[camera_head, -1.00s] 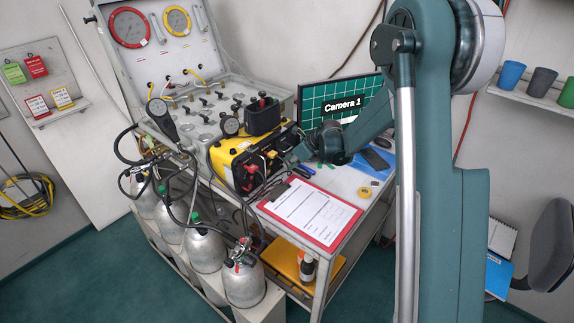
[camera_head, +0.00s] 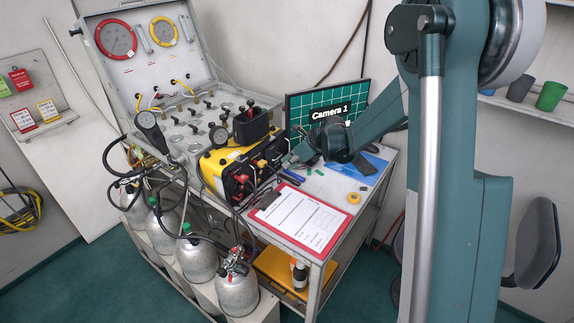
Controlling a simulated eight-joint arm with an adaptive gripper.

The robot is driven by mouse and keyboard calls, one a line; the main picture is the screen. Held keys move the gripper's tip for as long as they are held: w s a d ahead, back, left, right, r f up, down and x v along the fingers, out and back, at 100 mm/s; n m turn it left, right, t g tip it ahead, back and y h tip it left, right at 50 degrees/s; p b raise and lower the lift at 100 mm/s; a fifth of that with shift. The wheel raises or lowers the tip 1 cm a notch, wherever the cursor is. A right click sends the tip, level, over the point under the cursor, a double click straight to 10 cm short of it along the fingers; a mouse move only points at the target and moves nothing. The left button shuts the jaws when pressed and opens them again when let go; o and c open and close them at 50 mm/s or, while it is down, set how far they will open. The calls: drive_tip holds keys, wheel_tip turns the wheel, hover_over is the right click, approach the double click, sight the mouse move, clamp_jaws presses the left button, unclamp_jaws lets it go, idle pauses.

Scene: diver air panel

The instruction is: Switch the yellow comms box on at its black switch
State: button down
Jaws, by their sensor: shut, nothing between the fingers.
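The yellow comms box (camera_head: 214,171) stands on the bench beside the panel case. Its black front carries red and black fittings and cables. I cannot pick out its black switch for certain at this size. My gripper (camera_head: 289,162) is at the end of my arm, just right of the box's front, pointing left toward it. It is small and dark here, and its fingers are shut and empty. I cannot tell whether the fingertips touch the box; part of its right front lies close to them.
A red clipboard (camera_head: 325,247) with white paper lies in front of the box. A monitor (camera_head: 300,104) reading "Camera 1" stands behind my gripper. A yellow tape roll (camera_head: 353,198) lies to the right. Grey cylinders (camera_head: 197,259) with hoses stand at the bench's left front.

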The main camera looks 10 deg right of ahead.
sight(270, 171)
drive_tip(key=shift+s+d+f+b, duration=0.15)
drive_tip(key=shift+f+b, duration=0.55)
drive_tip(key=shift+b+x, duration=0.55)
drive_tip(key=shift+x, duration=4.5)
drive_tip(key=shift+f, duration=0.1)
